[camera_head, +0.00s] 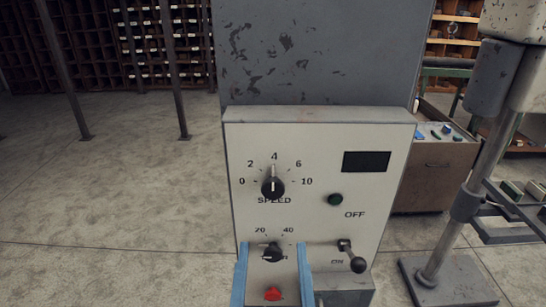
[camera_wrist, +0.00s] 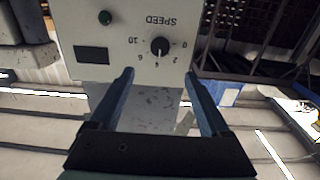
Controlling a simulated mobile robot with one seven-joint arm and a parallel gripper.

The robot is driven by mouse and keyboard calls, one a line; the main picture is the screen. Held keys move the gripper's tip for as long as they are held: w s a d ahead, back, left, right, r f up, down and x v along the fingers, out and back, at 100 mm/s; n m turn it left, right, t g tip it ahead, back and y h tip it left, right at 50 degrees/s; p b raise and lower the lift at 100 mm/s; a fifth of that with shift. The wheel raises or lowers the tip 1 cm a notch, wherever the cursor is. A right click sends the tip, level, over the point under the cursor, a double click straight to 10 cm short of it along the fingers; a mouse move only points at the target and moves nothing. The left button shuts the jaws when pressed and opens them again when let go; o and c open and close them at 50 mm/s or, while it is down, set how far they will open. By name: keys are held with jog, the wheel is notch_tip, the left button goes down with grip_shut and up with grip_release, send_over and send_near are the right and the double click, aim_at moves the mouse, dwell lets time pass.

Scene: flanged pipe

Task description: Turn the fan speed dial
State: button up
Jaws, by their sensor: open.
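The fan speed dial is a black round knob (camera_head: 273,187) marked SPEED on the white front of a control panel (camera_head: 315,215). Its white pointer points straight up at the 4 on a 0 to 10 scale. My gripper (camera_head: 272,246) has two blue fingers, spread apart and empty, low in the head view. They appear below the speed dial, on either side of a lower black dial (camera_head: 272,252). In the wrist view, the panel is upside down, and the speed dial (camera_wrist: 160,46) lies just beyond and between the open fingertips (camera_wrist: 160,74). No contact with the dial shows.
The lower dial's label is partly hidden. A metal stand (camera_head: 470,190) is at right.

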jog(key=shift+s+r, duration=0.1)
jog(key=shift+r, duration=0.1)
jog(key=b, duration=0.4)
send_near(273, 190)
jog(key=w, duration=0.6)
jog(key=shift+w+r, duration=0.25)
jog(key=shift+w, duration=0.05)
jog(key=shift+w+f, duration=0.15)
jog(key=shift+w, duration=0.7)
grip_shut()
